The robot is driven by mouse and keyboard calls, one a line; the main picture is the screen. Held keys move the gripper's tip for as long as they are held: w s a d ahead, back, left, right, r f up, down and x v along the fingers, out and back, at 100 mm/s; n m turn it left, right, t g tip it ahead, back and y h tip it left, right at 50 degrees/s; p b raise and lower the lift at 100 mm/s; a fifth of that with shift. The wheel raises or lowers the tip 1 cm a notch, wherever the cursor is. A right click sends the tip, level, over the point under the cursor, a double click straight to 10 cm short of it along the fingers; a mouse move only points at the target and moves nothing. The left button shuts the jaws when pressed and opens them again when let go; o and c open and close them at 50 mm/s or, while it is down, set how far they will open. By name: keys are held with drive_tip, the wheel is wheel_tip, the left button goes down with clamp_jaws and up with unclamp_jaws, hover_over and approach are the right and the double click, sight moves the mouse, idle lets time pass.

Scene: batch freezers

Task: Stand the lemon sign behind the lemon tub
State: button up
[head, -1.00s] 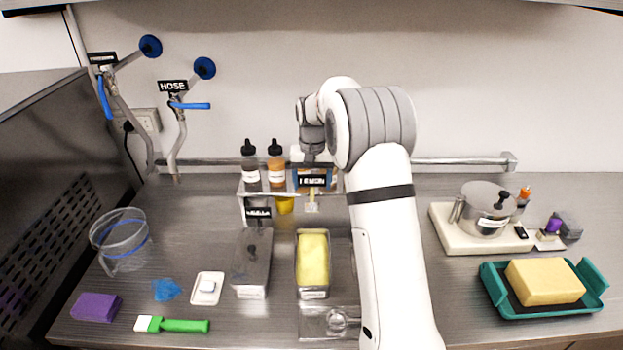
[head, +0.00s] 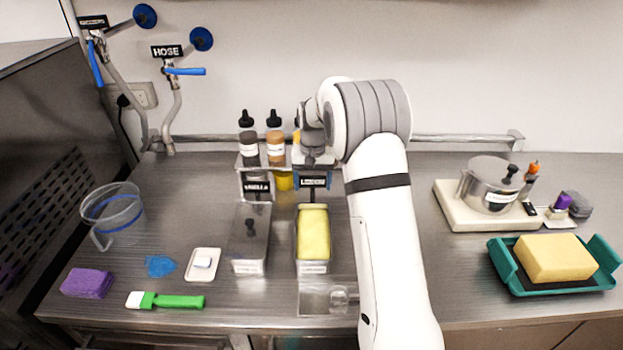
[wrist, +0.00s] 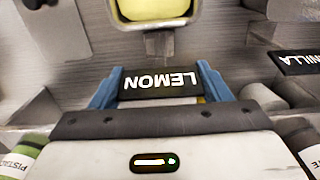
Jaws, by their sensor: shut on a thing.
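The lemon sign (head: 313,182) is a small black plate with white LEMON lettering on a stem. My gripper (wrist: 160,86) is shut on it, its blue fingers at both ends of the plate. The sign is upright just behind the lemon tub (head: 313,268), an open steel tub full of yellow ice cream, roughly centred on it. In the wrist view the tub's rear edge (wrist: 148,22) shows just beyond the sign, with the stem's clip close to it. I cannot tell whether the stem's foot touches the tub or counter.
The vanilla sign (head: 257,188) stands left, behind the lidded vanilla tub (head: 250,240). Bottles on a rack (head: 247,148) stand behind my gripper. A teal tray (head: 520,286) is far right.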

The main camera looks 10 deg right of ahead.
drive_tip(key=shift+f, duration=0.65)
drive_tip(key=o, duration=1.5)
drive_tip(key=shift+o, duration=0.4)
drive_tip(key=shift+r+p, duration=2.7)
drive_tip(key=shift+r, duration=1.85)
drive_tip(key=shift+s, duration=0.1)
